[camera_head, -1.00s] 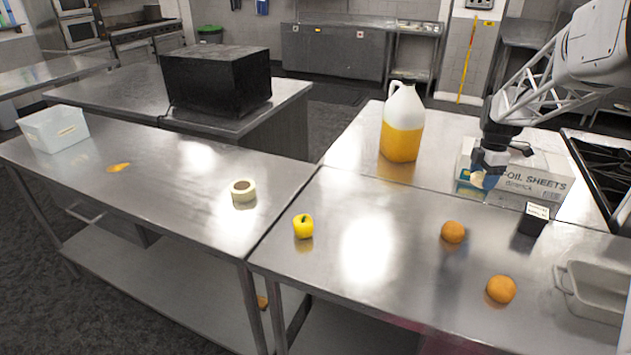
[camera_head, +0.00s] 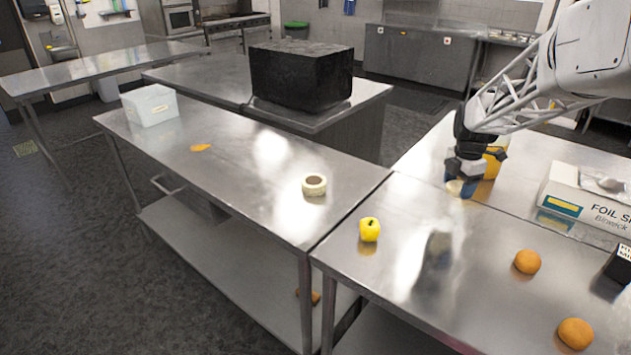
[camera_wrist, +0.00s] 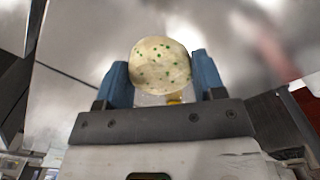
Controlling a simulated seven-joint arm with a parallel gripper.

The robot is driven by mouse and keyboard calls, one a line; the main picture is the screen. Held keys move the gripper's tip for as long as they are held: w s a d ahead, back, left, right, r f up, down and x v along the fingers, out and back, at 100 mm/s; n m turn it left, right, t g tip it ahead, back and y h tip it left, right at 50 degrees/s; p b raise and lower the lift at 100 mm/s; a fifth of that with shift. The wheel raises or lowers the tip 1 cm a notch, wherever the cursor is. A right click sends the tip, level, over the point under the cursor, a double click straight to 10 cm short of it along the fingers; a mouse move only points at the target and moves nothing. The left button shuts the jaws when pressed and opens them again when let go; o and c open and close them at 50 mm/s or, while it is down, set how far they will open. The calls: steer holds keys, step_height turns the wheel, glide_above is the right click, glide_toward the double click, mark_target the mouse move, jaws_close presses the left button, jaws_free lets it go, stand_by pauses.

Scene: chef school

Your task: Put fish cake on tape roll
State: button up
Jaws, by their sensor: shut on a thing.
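A pale round fish cake with green specks shows in the wrist view (camera_wrist: 160,65), between the two blue fingers of my gripper (camera_wrist: 162,82). My gripper is shut on it. In the head view my gripper (camera_head: 462,188) is above the right-hand steel table, with the fish cake only partly visible at its tips. The cream tape roll (camera_head: 314,186) lies flat on the left-hand steel table near its right end, to the left of my gripper and apart from it. The roll's top shows nothing on it.
A yellow apple-like fruit (camera_head: 369,230) stands between the gripper and the roll, nearer the front. Oranges (camera_head: 527,261) and a foil box (camera_head: 590,200) are on the right. A jug (camera_head: 493,163) is partly hidden behind my gripper. A white bin (camera_head: 150,105) and orange piece (camera_head: 201,147) are farther left.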

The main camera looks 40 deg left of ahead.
steer(key=s+a+n, duration=0.7)
steer(key=s+a, duration=1.6)
steer(key=a, duration=0.4)
steer(key=shift+a+f, duration=0.15)
steer(key=shift+f, duration=0.1)
glide_above(313, 180)
steer(key=shift+f, duration=0.7)
steer(key=shift+f, duration=0.1)
steer(key=shift+f, duration=1.7)
steer(key=shift+f, duration=0.1)
